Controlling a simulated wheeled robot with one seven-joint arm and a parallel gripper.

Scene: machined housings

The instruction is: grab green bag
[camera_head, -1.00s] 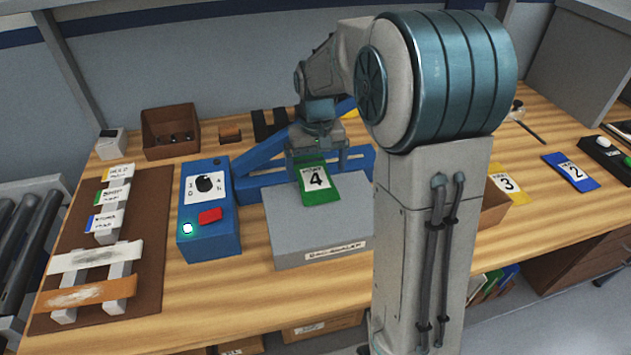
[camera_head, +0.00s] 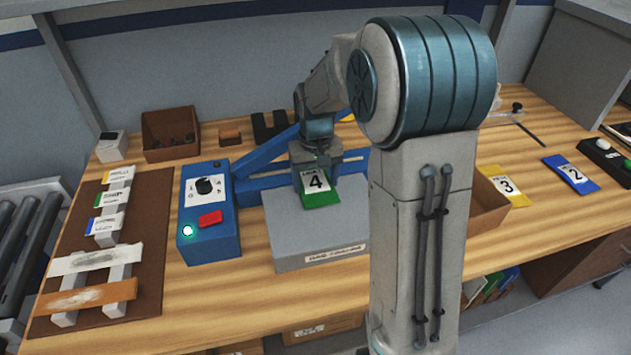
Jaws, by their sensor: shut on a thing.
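The green bag (camera_head: 320,199) has a white label with a black 4. It is over the grey block (camera_head: 310,245) with a label on its front, in the middle of the table. My gripper (camera_head: 317,174) is above and behind the bag, shut on its far end. The fingertips are partly hidden by the bag and the wrist. I cannot tell whether the bag's near end touches the block.
A blue control box (camera_head: 209,235) with a red button and lit green lamp stands left of the block. A blue frame (camera_head: 262,160) runs behind it. A yellow bag (camera_head: 503,185) and a blue bag (camera_head: 571,174) lie at right. A cardboard box (camera_head: 170,135) stands at back left.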

